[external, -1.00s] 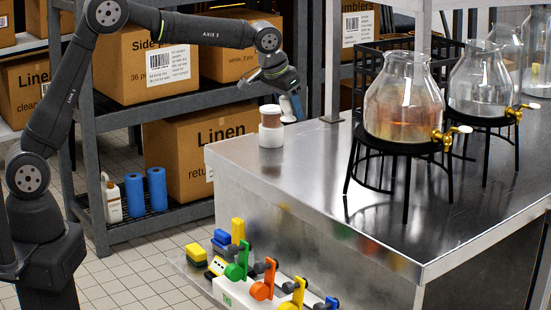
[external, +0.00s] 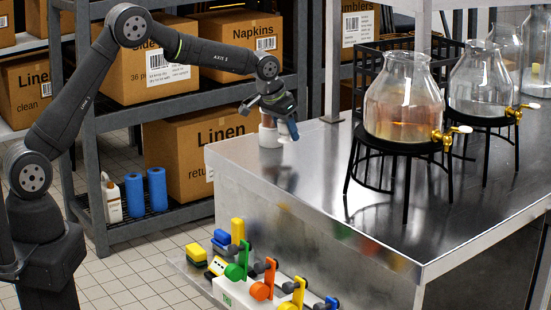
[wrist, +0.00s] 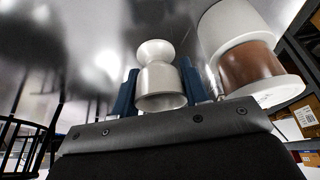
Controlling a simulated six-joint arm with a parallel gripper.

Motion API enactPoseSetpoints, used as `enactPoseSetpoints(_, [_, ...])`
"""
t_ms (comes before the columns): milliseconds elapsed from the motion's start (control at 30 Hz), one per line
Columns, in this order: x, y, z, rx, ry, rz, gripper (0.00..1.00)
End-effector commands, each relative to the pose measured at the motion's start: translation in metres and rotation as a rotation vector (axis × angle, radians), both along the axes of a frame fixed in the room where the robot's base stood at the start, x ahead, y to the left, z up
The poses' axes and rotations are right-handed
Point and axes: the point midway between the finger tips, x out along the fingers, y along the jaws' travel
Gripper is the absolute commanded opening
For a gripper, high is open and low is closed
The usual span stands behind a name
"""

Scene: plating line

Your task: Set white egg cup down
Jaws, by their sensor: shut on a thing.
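The white egg cup (wrist: 160,84) is held between the blue fingers of my gripper (wrist: 159,90) in the wrist view, its flared foot pointing away from the camera. In the external view my gripper (external: 288,131) is low over the steel counter's (external: 335,185) far left corner. A little of the egg cup (external: 284,138) shows there by the fingertips. It looks upright and at or just above the counter; I cannot tell whether the foot touches.
A white and brown stacked container (external: 269,137) stands close beside my gripper; it is large at right in the wrist view (wrist: 250,66). Glass drink dispensers (external: 403,100) on black stands are to the right. The counter's front is clear. A shelf with boxes (external: 205,150) is behind.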

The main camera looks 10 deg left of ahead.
Motion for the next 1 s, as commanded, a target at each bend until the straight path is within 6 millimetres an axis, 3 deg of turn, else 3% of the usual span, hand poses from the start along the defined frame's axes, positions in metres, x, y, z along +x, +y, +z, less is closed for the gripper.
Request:
enactPoseSetpoints(267, [-0.001, 0.000, -0.037, 0.001, 0.001, 0.000, 0.19])
enactPoseSetpoints(633, [-0.001, 0.000, -0.041, 0.000, 0.001, 0.000, 0.19])
enactPoseSetpoints(667, [-0.001, 0.000, -0.041, -0.001, 0.001, 0.000, 0.43])
enactPoseSetpoints(767, [-0.001, 0.000, -0.041, -0.001, 0.001, 0.000, 0.63])
enactPoseSetpoints(1000, [-0.001, 0.000, -0.041, -0.001, 0.001, 0.000, 0.63])
